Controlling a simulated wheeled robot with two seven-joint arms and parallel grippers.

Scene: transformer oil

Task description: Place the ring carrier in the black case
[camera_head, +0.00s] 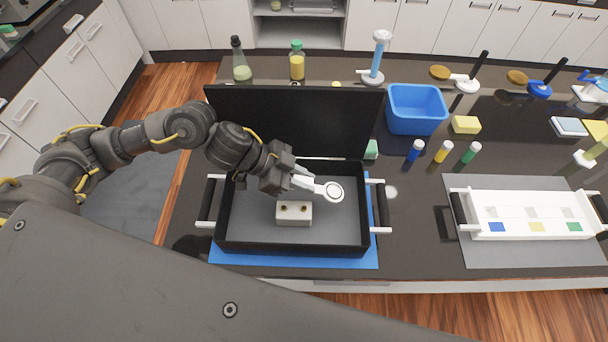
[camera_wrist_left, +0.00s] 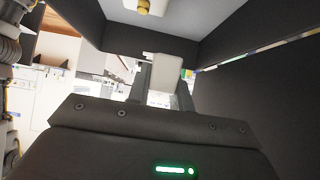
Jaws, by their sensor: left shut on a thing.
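The black case (camera_head: 226,240) stands open on the counter, its lid (camera_head: 290,120) upright at the back. My left gripper (camera_head: 300,181) reaches over the case from the left and is shut on the ring carrier (camera_head: 333,191), a small white piece with a round ring end. The carrier appears to be above the case interior, right of the gripper; its exact height is unclear. A white block with gold pins (camera_head: 293,215) sits on the case floor, and it shows at the top of the left wrist view (camera_wrist_left: 150,8). The gripper hides part of the carrier. My right gripper is not in view.
The case is on a blue mat (camera_head: 240,258) and has white-and-black side handles. A blue bin (camera_head: 416,110), small capped bottles and a yellow sponge (camera_head: 465,124) stand right of the lid. A white tray (camera_head: 530,215) lies on a grey mat further right.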

